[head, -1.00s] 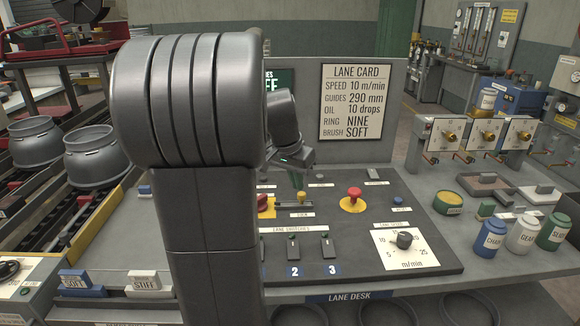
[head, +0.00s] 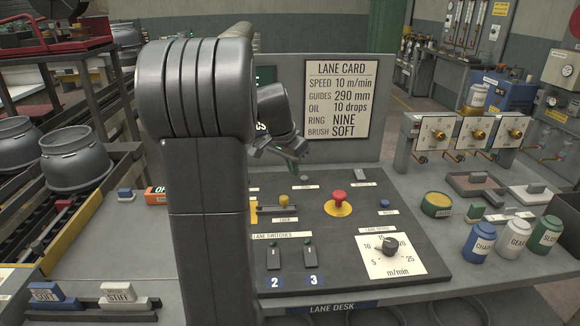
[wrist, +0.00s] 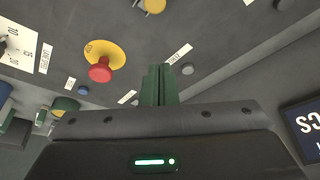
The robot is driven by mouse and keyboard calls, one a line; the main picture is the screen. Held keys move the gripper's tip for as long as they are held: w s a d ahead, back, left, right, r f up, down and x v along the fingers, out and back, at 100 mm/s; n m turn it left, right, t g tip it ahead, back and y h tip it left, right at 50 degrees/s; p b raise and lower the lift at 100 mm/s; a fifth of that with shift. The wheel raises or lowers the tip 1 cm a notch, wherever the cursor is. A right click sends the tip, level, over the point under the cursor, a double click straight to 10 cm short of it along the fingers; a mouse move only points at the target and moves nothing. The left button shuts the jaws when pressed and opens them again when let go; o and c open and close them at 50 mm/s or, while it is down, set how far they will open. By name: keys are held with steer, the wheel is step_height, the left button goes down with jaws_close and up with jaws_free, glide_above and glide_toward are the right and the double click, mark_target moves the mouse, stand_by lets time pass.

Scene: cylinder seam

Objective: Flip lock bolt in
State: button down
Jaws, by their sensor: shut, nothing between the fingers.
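The lock bolt looks to be the small yellow-knobbed piece (head: 284,202) on a short plate on the dark desk panel (head: 420,240), just right of my arm. The label below it is too small to read surely. A yellow knob also shows at the top edge of the wrist view (wrist: 154,5). My gripper (head: 297,174) is above the panel's back part, up and slightly right of the yellow knob, apart from it. In the wrist view its green fingers (wrist: 160,84) are together with nothing between them. My arm hides the panel's left part.
A red mushroom button (head: 338,198) on a yellow disc stands right of the knob. Two lane switches (head: 292,256), a speed dial (head: 390,245) and a blue button (head: 384,204) are nearby. The lane card board (head: 338,100) rises behind the panel.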

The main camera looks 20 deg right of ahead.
mark_target(284, 204)
steer(key=x, duration=0.6)
steer(key=shift+f, duration=0.4)
steer(key=shift+s+a+p, duration=0.15)
steer(key=shift+s+a, duration=0.35)
steer(key=shift+a, duration=0.3)
steer(key=shift+s+a+p, duration=0.15)
steer(key=shift+s+a, duration=0.3)
steer(key=shift+a, duration=0.3)
steer(key=shift+a, duration=0.15)
steer(key=a, duration=0.1)
steer(key=w+a+b, duration=0.1)
steer(key=a, duration=0.1)
steer(key=shift+a, duration=0.1)
steer(key=shift+s, duration=0.1)
